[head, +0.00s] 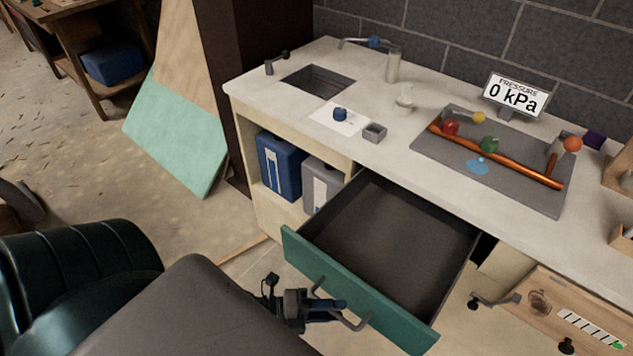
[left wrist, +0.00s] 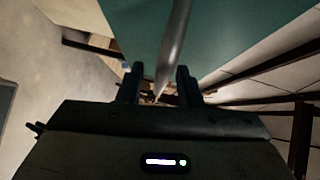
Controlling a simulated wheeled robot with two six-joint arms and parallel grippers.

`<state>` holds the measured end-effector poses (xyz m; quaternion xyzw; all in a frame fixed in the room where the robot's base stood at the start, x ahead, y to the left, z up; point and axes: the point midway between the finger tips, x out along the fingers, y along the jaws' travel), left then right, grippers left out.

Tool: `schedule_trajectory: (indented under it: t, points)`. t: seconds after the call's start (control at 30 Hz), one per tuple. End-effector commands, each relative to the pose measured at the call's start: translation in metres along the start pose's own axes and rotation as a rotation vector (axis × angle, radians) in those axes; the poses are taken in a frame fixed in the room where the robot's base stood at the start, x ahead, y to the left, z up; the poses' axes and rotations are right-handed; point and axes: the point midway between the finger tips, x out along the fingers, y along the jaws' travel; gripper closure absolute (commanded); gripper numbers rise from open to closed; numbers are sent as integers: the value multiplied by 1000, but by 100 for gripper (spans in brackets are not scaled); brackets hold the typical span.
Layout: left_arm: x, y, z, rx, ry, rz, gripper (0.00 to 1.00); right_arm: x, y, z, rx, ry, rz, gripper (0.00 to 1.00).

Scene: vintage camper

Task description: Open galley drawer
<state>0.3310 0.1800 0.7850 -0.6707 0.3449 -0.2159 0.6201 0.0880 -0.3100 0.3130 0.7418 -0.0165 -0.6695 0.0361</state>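The galley drawer (head: 385,245) is pulled far out of the white-topped counter, and its grey inside is empty. Its front is a teal panel (head: 345,287) with a curved metal bar handle (head: 357,326). My left gripper (head: 338,304) is at this handle, in front of the panel. In the left wrist view the handle bar (left wrist: 176,45) runs between the two fingers of my left gripper (left wrist: 159,85). The fingers stand apart, with a gap on both sides of the bar. My right gripper is not in view.
The counter (head: 385,165) carries a sink (head: 318,82), a grey tray (head: 440,150) with copper pipe and valves, and a pressure display (head: 515,95). A blue container (head: 280,168) sits in the open shelf left of the drawer. A wooden panel (head: 570,310) is at lower right.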

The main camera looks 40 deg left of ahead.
Motion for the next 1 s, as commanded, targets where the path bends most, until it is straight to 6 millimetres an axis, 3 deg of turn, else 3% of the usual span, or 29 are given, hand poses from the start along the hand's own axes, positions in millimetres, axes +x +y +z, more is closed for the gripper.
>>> schedule_trajectory:
  t: [0.27,0.7,1.0]
  points:
    - [-12,3,0,0,0,3,68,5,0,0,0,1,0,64]
    - [-76,2,-1,0,4,5,68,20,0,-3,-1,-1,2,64]
    - [-103,0,0,0,2,2,68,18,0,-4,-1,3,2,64]
